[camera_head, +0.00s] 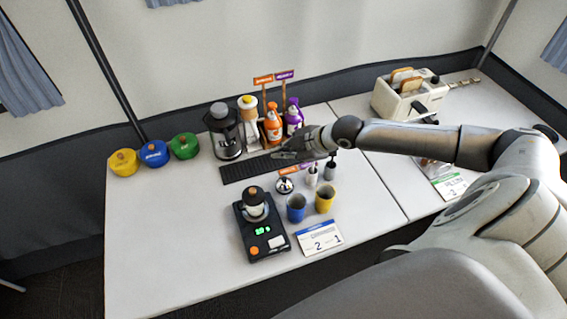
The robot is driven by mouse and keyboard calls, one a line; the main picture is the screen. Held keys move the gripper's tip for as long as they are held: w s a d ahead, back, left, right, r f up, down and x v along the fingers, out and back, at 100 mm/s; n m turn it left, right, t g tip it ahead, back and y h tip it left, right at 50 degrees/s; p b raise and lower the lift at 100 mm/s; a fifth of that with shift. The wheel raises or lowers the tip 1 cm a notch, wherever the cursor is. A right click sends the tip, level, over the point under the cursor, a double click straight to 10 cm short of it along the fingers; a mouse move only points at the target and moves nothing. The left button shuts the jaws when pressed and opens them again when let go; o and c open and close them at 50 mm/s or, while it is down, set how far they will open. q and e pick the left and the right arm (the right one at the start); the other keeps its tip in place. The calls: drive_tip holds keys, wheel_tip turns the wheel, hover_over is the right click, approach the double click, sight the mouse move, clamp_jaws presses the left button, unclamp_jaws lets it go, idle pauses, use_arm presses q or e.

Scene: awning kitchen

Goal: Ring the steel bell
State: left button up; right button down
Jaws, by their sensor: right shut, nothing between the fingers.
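The steel bell (285,185) looks like a small shiny dome with a dark top. It stands on the white table, behind the blue cup and right of the black scale. My right gripper (280,155) reaches in from the right and is shut and empty. In the picture its tips appear just above the bell, over the dark mat; I cannot tell their exact height. A gap shows between the tips and the bell. My left gripper is not in view.
A blue cup (296,208), a yellow cup (325,199) and small grey containers (330,170) stand close to the bell. A scale (262,232) carries a jar (254,204). Orange (272,128) and purple (293,118) bottles stand behind. The table's left front is clear.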

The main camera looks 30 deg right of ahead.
drive_tip(key=b, duration=0.7)
hover_over(283, 183)
wheel_tip(283, 183, down, 8)
drive_tip(key=shift+r, duration=0.1)
drive_tip(key=shift+f+b, duration=0.4)
drive_tip(key=shift+f, duration=0.1)
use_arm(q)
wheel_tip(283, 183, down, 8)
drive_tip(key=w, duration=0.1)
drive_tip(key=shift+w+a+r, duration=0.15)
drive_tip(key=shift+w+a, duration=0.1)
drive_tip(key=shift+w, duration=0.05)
use_arm(e)
drive_tip(key=shift+f, duration=0.2)
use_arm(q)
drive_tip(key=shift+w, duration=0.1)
use_arm(e)
drive_tip(key=shift+f, duration=0.25)
